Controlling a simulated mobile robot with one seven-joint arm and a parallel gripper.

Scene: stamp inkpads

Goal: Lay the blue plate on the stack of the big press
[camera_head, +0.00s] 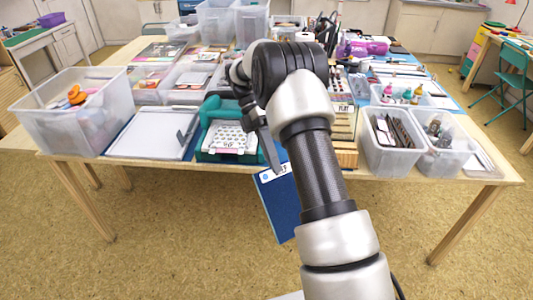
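A flat blue plate (281,212) with a white label at its top edge hangs steeply tilted in front of the table's front edge, over the floor. My gripper (272,162) is at the plate's top edge and appears shut on it; my arm hides part of the contact. A teal press (210,142) with a white, dotted plate (232,136) on it stands at the table's front, just left of my gripper. A flat grey-white device with a dark handle (152,132) lies left of it. I cannot tell for sure which of these is the big press.
A clear bin (75,125) stands at the table's left front corner. Clear bins (388,155) with dark pieces and bottles (440,150) stand at the right. Wooden-edged blocks (345,135) are right of my arm. The table (450,178) is crowded; the floor in front is clear.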

